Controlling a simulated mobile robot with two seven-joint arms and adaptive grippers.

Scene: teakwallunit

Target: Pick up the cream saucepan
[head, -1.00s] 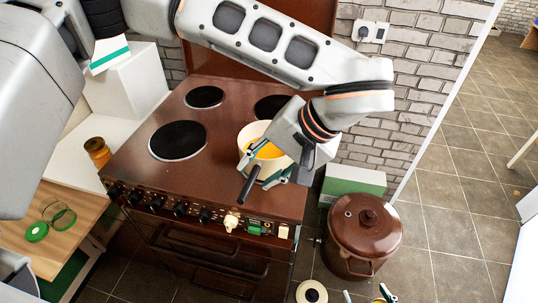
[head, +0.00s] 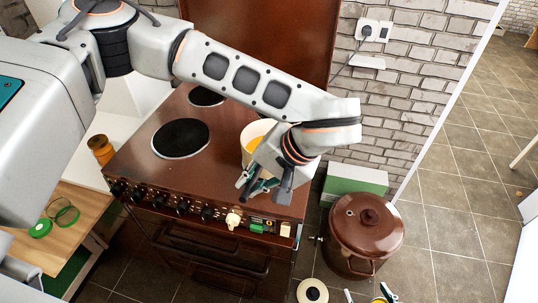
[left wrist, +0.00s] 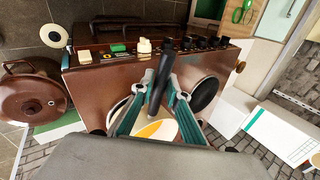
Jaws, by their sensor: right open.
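The cream saucepan (head: 256,132) stands on the front right of the brown stove, largely hidden by my left wrist. In the left wrist view its bowl shows yellow-orange inside (left wrist: 158,130), and its dark handle (left wrist: 160,78) points away from my palm. My left gripper (left wrist: 158,86) is at the handle, with one teal finger on each side of it. It also shows low over the stove's front edge in the head view (head: 254,182). I cannot tell whether both fingers touch the handle. My right gripper (head: 369,296) is open and empty at the bottom edge, only its fingertips showing.
The stove (head: 135,165) has dark hotplates and a row of front knobs. A brown lidded pot (head: 367,235) stands on the floor to its right, beside a green and white box (head: 354,180). An amber jar (head: 101,149) stands on the left counter. Tiled floor is free at right.

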